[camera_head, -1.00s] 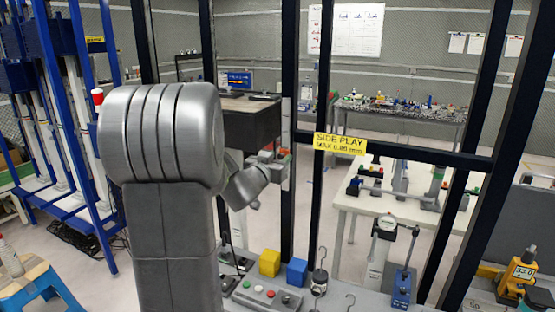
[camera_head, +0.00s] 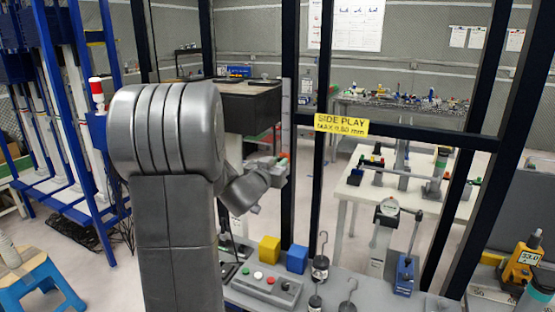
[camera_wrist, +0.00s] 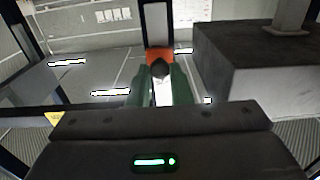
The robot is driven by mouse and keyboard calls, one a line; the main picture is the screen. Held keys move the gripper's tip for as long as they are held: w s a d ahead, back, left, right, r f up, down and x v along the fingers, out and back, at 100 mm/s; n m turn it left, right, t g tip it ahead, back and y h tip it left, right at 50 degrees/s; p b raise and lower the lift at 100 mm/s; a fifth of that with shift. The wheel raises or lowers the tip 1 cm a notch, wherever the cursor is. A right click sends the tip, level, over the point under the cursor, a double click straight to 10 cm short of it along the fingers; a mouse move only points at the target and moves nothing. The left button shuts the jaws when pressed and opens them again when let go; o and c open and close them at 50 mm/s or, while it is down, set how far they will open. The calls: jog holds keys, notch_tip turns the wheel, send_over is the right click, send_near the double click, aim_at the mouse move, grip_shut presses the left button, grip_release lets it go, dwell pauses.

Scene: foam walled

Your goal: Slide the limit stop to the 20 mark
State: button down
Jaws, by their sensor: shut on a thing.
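In the wrist view, my gripper (camera_wrist: 160,80) has its two dark green fingers closed around a dark rounded knob (camera_wrist: 160,70). An orange block (camera_wrist: 159,55), which looks like the limit stop, sits directly behind the knob. A pale upright strip (camera_wrist: 157,25) rises behind the block. In the head view, a small red-orange part (camera_head: 284,157) shows at my gripper (camera_head: 280,168), beside a pale grey upright strip (camera_head: 286,105) on a dark post. The scale marks and the 20 mark are not readable. My arm hides part of the area.
A bench below holds a yellow block (camera_head: 269,249), a blue block (camera_head: 297,258), a button box (camera_head: 262,286) and hooked weights (camera_head: 320,267). Dark frame posts and a crossbar with a yellow label (camera_head: 341,124) stand to the right. A dark-sided table (camera_head: 250,108) is behind.

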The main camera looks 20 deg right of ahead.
jog(key=shift+f+b, duration=0.7)
jog(key=shift+f, duration=1.1)
jog(key=c, duration=1.3)
grip_release()
jog(key=shift+s+a, duration=0.1)
jog(key=shift+a, duration=0.05)
jog(key=b+v, duration=0.1)
jog(key=v, duration=1.2)
jog(key=shift+s+a, duration=0.15)
jog(key=shift+s, duration=0.1)
